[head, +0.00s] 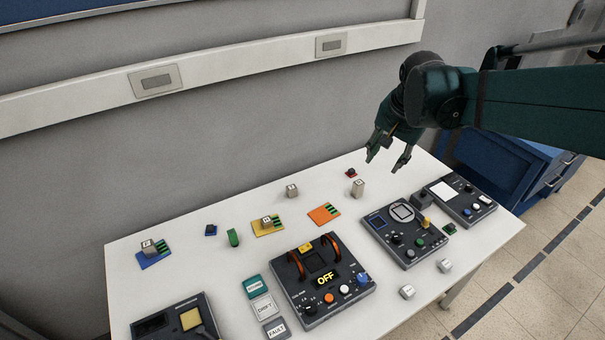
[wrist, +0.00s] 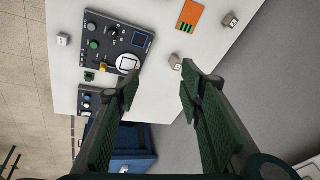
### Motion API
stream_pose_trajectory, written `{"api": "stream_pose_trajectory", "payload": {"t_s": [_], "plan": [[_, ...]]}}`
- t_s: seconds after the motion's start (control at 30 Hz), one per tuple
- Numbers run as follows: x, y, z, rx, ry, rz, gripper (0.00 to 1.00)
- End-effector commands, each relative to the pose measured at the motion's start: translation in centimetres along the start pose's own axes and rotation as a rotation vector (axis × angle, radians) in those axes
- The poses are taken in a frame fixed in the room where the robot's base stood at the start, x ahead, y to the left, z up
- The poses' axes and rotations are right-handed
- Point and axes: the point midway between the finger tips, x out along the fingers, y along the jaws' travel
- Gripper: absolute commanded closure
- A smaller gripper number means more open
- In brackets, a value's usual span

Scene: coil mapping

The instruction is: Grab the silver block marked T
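Several small silver blocks stand on the white table, and their letters are too small for me to read surely, so I cannot tell which is marked T. One block (head: 357,188) stands near the back edge, below my gripper (head: 385,163); it also shows in the wrist view (wrist: 175,61), just beyond the fingertips. Another block (head: 292,190) stands to its left, also in the wrist view (wrist: 230,19). One block (head: 266,222) sits on a yellow pad and one (head: 148,247) on a blue pad. My gripper (wrist: 160,85) is open, empty and above the table.
An orange pad (head: 324,214) lies bare between the blocks and the coil device (head: 320,283) reading OFF. Instrument boxes (head: 405,232) stand at right. Two pale cubes (head: 445,265) (head: 407,291) sit near the front edge. A small red piece (head: 351,172) lies at the back.

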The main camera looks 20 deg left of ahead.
Motion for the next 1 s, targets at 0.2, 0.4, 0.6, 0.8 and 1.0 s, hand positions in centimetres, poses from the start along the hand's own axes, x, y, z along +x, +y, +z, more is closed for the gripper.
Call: {"api": "stream_pose_trajectory", "payload": {"t_s": [0.2,0.4,0.6,0.8,1.0], "plan": [[2.8,-3.9,-1.0,0.047,-0.033,0.015,0.62],[5.5,-7.3,-1.5,0.093,-0.062,0.033,0.62],[8.6,-10.7,-1.7,0.139,-0.088,0.054,0.62],[11.9,-14.0,-1.5,0.184,-0.113,0.077,0.62],[15.4,-17.2,-1.0,0.229,-0.135,0.103,0.62]]}}
